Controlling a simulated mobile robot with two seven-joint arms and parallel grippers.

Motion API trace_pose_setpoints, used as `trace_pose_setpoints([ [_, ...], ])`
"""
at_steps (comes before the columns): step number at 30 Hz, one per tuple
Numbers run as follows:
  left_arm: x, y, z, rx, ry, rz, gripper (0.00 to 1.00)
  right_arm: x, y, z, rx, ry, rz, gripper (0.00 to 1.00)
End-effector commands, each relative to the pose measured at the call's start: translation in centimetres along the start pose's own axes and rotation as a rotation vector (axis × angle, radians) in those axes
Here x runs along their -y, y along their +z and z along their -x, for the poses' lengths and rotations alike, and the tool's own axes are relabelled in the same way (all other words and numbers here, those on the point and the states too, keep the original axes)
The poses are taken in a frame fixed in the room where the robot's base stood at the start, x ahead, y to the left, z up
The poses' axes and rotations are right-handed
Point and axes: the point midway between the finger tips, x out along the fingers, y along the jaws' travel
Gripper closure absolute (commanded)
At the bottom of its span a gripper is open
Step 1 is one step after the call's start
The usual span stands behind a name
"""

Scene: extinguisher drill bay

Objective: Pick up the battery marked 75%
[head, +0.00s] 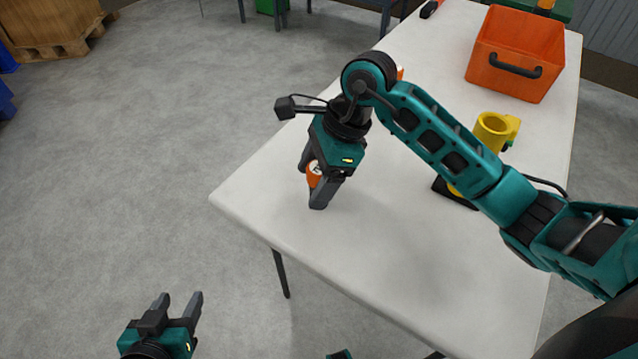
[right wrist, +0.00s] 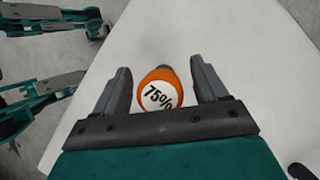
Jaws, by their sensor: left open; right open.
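The battery marked 75% (right wrist: 159,95) is orange with a white label that reads "75%" in the right wrist view. It stands on the white table (head: 390,265) near its left corner. In the head view the battery (head: 314,175) is partly hidden by my right gripper (head: 311,188). My right gripper also shows in the right wrist view (right wrist: 159,92), open, with one finger on each side of the battery and a visible gap on both sides. My left gripper (head: 181,302) is open and empty, low over the floor, off the table's left edge.
An orange crate (head: 505,85) with a black handle stands at the table's far end. A yellow mug-like object (head: 492,130) stands behind my right arm, with a dark item partly hidden near it. The table's front part is clear.

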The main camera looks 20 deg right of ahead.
Motion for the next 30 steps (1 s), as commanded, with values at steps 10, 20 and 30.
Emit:
trace_pose_setpoints([
  [10,-0.03,-0.14,0.00,-0.002,0.001,-0.001,0.48,0.00,0.00,0.01,0.000,0.000,0.000,0.43],
  [20,-0.05,-0.07,0.03,0.000,0.001,0.000,0.48,0.00,0.00,0.03,0.000,0.000,0.000,0.74],
  [30,-0.13,0.40,0.24,0.010,0.002,0.002,0.48,0.02,0.03,0.08,0.000,-0.001,0.001,0.87],
])
